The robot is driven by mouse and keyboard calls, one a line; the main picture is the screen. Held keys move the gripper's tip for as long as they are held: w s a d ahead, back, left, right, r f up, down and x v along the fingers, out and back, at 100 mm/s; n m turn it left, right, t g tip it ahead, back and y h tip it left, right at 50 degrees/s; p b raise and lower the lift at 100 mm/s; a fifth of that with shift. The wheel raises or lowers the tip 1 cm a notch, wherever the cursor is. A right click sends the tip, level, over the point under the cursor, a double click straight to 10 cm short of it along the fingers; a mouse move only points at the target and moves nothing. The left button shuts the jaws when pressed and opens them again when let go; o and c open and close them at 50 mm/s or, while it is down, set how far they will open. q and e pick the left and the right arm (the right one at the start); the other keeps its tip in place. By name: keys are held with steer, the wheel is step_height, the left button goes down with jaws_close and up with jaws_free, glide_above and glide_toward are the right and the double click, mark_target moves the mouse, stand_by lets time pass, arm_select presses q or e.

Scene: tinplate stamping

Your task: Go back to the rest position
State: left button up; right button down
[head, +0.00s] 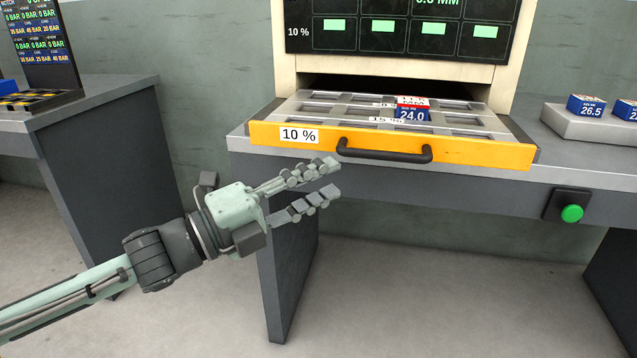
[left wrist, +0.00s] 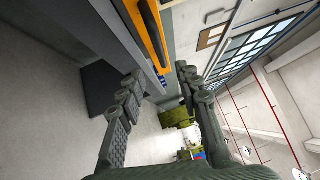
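My left gripper (head: 333,178) is open and empty in the head view. It is in front of the workbench, below the left part of the yellow drawer front, and looks apart from the dark handle. In the left wrist view its two fingers (left wrist: 160,90) are spread with nothing between them. The drawer (head: 470,151) labelled 10 % is pulled out, and its grey compartments show. A blue, white and red block marked 24.0 (head: 411,113) sits in it. My right gripper is in neither view.
The workbench (head: 570,155) carries a grey stand (head: 590,125) with blocks, one marked 26.5 (head: 587,105). A green button (head: 572,213) is on its front. Another table (head: 90,100) with a display stands at the left. Open floor (head: 400,300) lies in front.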

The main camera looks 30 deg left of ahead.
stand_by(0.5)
